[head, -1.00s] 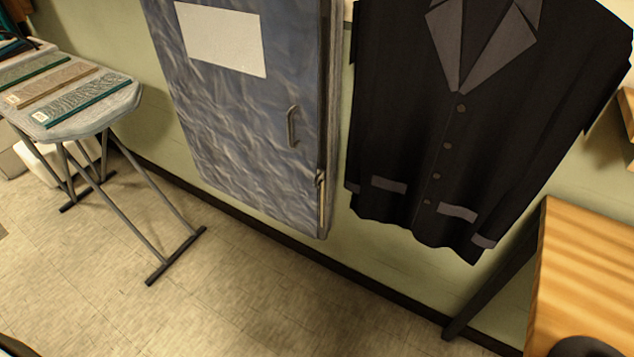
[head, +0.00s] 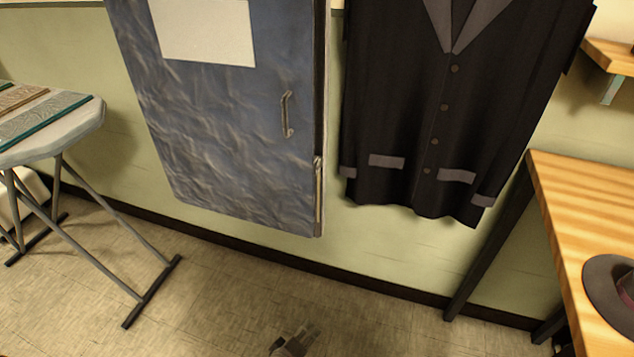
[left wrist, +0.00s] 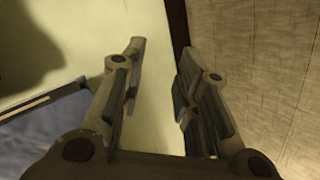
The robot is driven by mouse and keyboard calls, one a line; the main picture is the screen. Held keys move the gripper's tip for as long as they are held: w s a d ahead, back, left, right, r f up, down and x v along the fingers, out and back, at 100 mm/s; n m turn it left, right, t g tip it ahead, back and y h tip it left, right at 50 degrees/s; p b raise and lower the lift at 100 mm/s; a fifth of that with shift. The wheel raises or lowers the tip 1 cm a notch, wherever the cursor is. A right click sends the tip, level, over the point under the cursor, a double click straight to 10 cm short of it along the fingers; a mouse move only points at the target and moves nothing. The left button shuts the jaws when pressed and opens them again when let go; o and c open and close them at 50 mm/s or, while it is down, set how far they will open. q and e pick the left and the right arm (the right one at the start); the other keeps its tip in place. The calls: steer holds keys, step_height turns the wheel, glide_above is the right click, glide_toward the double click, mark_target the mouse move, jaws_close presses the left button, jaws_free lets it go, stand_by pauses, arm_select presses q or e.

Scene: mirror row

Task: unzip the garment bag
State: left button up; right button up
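The blue-grey garment bag (head: 215,120) hangs on the wall in the head view, with a white panel on its upper part and a handle (head: 287,115) near its right edge. A zipper pull (head: 318,165) shows low on the bag's right side, with a strip below it. My left gripper (head: 297,340) is at the bottom edge of the head view, below the bag and apart from it. In the left wrist view my left gripper (left wrist: 160,70) is open, with nothing between its fingers; the bag's edge (left wrist: 35,140) shows at lower left. My right gripper is out of view.
A dark jacket (head: 440,110) hangs right of the bag. An ironing board (head: 70,130) stands at left, its legs reaching over the floor. A wooden table (head: 560,215) with a hat (head: 612,285) is at right. The floor (head: 220,300) below the bag is clear.

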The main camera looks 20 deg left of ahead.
arm_select(q)
steer(key=w+r+n+t+b, duration=0.3)
steer(key=w+r+n, duration=0.2)
steer(key=w+r, duration=0.3)
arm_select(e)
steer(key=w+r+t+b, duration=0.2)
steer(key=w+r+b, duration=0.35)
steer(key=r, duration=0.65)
arm_select(q)
steer(key=n+t+y+b, duration=0.2)
steer(key=n+t+y, duration=0.5)
steer(key=n, duration=1.4)
glide_toward(315, 170)
steer(key=t+h, duration=0.1)
steer(key=x, duration=0.9)
steer(key=shift+w+a+f, duration=0.15)
steer(key=shift+w+a, duration=0.15)
steer(key=shift+a, duration=0.05)
steer(key=shift+w+a+r, duration=0.1)
steer(key=shift+w+r, duration=0.1)
steer(key=shift+w, duration=0.3)
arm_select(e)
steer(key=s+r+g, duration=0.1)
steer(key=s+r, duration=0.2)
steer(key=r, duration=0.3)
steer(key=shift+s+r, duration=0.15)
arm_select(q)
jaws_close()
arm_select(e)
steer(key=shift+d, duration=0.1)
